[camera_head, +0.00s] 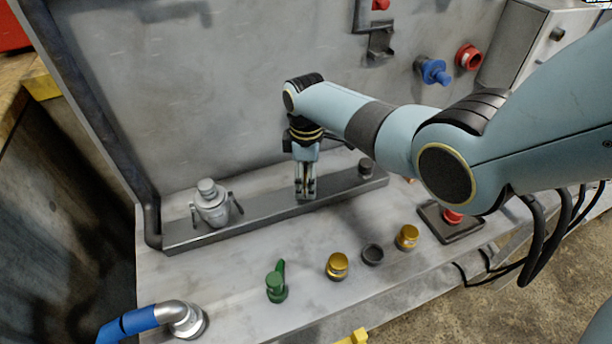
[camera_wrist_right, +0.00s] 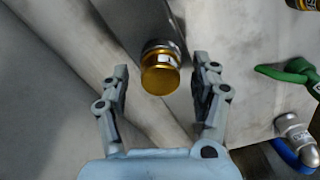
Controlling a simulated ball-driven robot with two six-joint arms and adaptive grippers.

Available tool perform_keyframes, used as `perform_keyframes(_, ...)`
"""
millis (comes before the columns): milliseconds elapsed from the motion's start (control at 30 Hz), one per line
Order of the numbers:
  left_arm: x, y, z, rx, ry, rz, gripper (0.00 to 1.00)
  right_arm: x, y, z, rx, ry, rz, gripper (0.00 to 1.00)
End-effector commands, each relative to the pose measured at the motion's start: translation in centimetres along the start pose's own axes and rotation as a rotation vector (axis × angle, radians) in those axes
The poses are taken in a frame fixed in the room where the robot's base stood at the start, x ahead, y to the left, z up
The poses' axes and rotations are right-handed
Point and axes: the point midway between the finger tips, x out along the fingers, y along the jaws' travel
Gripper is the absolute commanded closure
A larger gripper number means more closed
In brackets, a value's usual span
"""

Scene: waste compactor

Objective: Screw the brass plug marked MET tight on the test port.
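My right gripper (camera_head: 305,190) points down at the metal rail (camera_head: 240,221) on the ledge in the head view. In the wrist view the right gripper (camera_wrist_right: 162,75) is open, with a brass plug (camera_wrist_right: 160,82) between its two fingers. Gaps show on both sides of the plug. The plug is lined up with a grey metal fitting (camera_wrist_right: 158,46), which seems to be the test port; I cannot tell how far it is screwed on. The gripper largely hides both in the head view. No MET marking is readable. My left gripper is not in view.
On the ledge are two brass caps (camera_head: 337,265) (camera_head: 407,237), a dark ring (camera_head: 372,254), a green valve handle (camera_head: 277,283) and a blue hose elbow (camera_head: 187,321). A silver fitting (camera_head: 211,203) stands at the rail's left. A red button (camera_head: 453,216) sits right.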

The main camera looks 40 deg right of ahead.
Motion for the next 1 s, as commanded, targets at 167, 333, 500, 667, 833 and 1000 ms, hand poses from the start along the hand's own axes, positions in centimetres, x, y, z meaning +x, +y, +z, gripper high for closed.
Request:
perform_keyframes(167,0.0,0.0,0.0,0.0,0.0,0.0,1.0,0.02,-0.04,-0.02,-0.001,0.0,-0.001,0.4)
perform_keyframes(333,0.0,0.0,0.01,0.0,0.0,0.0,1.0,0.02,-0.04,-0.03,-0.001,0.0,-0.001,0.4)
perform_keyframes(500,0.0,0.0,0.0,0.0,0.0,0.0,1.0,0.01,-0.04,-0.04,-0.082,0.001,-0.001,0.4)
perform_keyframes(667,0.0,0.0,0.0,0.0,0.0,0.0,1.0,0.01,-0.05,-0.07,-0.326,0.001,-0.001,0.4)
perform_keyframes(833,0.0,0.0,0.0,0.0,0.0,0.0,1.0,0.0,-0.05,-0.09,-0.462,0.0,-0.001,0.4)
perform_keyframes(1000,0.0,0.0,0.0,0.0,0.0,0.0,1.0,0.0,-0.05,-0.08,-0.673,0.0,-0.001,0.4)
